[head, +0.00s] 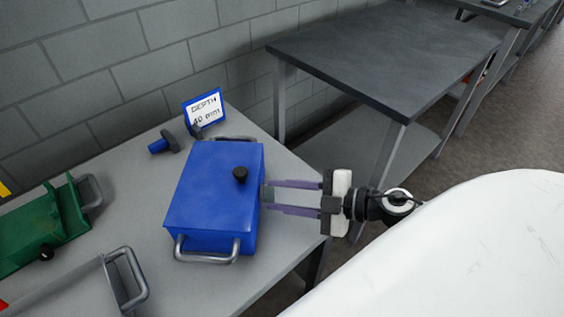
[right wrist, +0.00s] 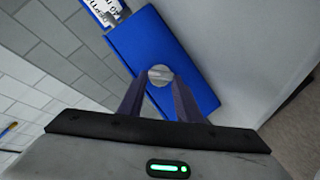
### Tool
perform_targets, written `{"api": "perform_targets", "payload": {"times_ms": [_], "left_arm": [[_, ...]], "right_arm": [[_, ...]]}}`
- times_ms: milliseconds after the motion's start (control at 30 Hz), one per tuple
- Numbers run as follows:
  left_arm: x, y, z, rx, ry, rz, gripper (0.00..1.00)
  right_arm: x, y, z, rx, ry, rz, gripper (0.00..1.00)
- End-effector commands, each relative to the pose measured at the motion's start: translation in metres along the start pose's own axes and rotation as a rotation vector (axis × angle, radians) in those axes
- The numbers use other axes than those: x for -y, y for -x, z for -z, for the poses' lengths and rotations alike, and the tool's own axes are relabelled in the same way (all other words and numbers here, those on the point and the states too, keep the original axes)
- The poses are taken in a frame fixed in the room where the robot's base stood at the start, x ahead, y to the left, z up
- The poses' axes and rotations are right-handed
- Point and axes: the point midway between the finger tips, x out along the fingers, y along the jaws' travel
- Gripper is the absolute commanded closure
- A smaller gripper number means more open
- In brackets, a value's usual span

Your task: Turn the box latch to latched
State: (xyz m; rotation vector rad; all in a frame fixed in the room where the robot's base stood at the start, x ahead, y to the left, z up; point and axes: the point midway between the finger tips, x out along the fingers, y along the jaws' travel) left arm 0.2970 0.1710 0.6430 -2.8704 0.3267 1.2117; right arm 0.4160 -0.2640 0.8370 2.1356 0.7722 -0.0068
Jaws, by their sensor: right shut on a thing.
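The blue box (head: 205,190) sits closed on the grey table, with a black knob (head: 240,174) on top and a metal handle at each end. My right gripper (head: 268,197) reaches in from the right to the box's right side. In the right wrist view, a round grey metal latch (right wrist: 160,75) on the blue face sits between the fingertips, and the gripper is shut on it. The fingers hide part of the latch, and I cannot tell which way it is turned. My left gripper is not in view.
A blue-framed sign (head: 205,110) reading "DEPTH" and a blue-and-black tool (head: 166,142) are behind the box. A green case (head: 40,232) and a grey tray with a metal handle (head: 135,278) are to its left. A dark-topped table (head: 380,55) stands behind to the right.

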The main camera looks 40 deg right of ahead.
Motion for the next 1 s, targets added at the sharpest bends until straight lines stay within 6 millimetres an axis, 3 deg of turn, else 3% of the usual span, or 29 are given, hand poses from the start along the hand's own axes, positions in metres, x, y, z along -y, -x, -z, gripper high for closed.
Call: {"api": "perform_targets", "payload": {"times_ms": [367,700,1000], "left_arm": [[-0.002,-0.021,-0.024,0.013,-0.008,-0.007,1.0],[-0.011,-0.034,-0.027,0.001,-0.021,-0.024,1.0],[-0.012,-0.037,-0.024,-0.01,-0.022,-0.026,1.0]], "right_arm": [[0.009,-0.002,-0.004,-0.001,0.317,-0.137,0.91],[0.011,-0.002,-0.004,-0.002,0.523,-0.218,0.91],[0.011,-0.002,-0.004,-0.002,0.596,-0.246,0.91]]}}
